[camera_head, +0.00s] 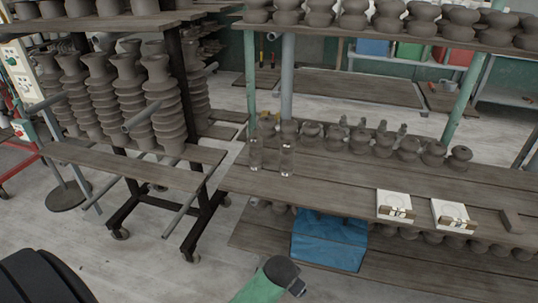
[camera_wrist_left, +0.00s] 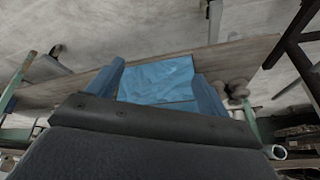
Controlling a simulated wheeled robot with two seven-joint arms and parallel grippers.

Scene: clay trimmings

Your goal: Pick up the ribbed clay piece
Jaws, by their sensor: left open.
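Several tall dark grey ribbed clay pieces (camera_head: 127,95) stand close together on the left rack in the head view. Smaller waisted clay pieces (camera_head: 408,148) stand in a row on the right shelf. I cannot tell which single piece the task means. My left gripper (camera_wrist_left: 157,82) shows in the left wrist view as two blue fingers, spread apart with nothing held between them. A blue wrapped block (camera_wrist_left: 157,72) lies beyond the fingers. My left gripper is not visible in the head view, so its distance from the clay is unclear. My right gripper is in neither view.
The blue wrapped block (camera_head: 330,242) sits on the low shelf, below the long wooden shelf (camera_head: 330,185). Two clear cylinders (camera_head: 287,156) and two white boxes (camera_head: 395,206) stand on that long shelf. A green object with a dark end (camera_head: 268,283) is near the bottom edge.

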